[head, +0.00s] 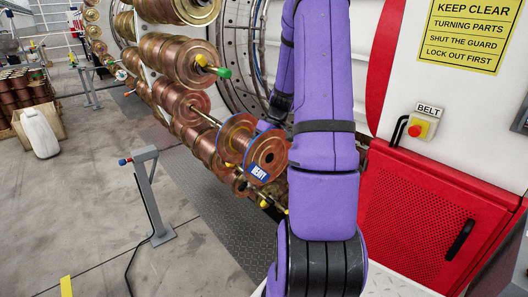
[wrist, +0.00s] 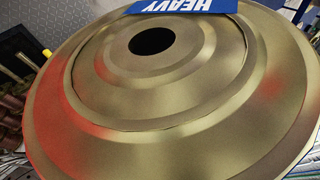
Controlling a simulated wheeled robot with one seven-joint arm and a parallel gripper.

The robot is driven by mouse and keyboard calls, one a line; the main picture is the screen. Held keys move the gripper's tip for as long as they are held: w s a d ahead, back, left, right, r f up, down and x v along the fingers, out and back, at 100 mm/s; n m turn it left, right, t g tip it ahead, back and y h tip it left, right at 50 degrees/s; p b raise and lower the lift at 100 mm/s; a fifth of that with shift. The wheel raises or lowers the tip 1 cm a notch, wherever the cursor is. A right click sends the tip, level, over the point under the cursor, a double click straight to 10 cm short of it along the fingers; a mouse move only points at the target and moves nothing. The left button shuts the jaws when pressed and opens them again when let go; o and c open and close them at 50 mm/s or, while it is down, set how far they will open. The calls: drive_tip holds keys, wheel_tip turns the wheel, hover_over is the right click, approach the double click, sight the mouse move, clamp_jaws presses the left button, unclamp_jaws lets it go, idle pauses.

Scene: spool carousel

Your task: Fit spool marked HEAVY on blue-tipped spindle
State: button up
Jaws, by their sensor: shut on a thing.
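The spool marked HEAVY (head: 268,148) is copper-brown with blue-edged flanges and a blue label. Its bored end faces the camera. My gripper (head: 264,127) is shut on it at its upper right side, mostly hidden by my arm. In the wrist view the spool's brassy end face (wrist: 110,100) fills the picture, with its dark bore open and the label at the top; no jaws show there. A bare steel spindle (head: 205,117) runs from the carousel toward the back of this spool. Its tip is hidden, so I cannot tell its colour or whether it is inside the bore.
Several loaded spools (head: 182,102) crowd the carousel at left and below. A green-tipped spindle (head: 222,72) sticks out above. A grey stand (head: 152,195) with a red and blue end stands on the open floor at left. A red guard panel (head: 415,200) is at right.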

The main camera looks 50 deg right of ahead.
drive_tip(key=shift+w+d+r, duration=0.1)
drive_tip(key=shift+w+d, duration=0.15)
drive_tip(key=shift+w, duration=0.75)
drive_tip(key=shift+w+d+r, duration=0.1)
drive_tip(key=shift+w+d, duration=0.15)
drive_tip(key=shift+w, duration=0.75)
idle(0.6)
drive_tip(key=shift+w+d, duration=0.35)
drive_tip(key=shift+w, duration=1.05)
drive_tip(key=shift+w+d, duration=0.3)
drive_tip(key=shift+w, duration=1.1)
drive_tip(key=shift+w+d, duration=0.35)
drive_tip(key=shift+w, duration=1.15)
drive_tip(key=shift+w+d, duration=0.35)
drive_tip(key=shift+w, duration=1.1)
drive_tip(key=shift+w+d, duration=0.35)
drive_tip(key=shift+w, duration=1.05)
drive_tip(key=shift+w+d, duration=0.35)
drive_tip(key=shift+w, duration=1.25)
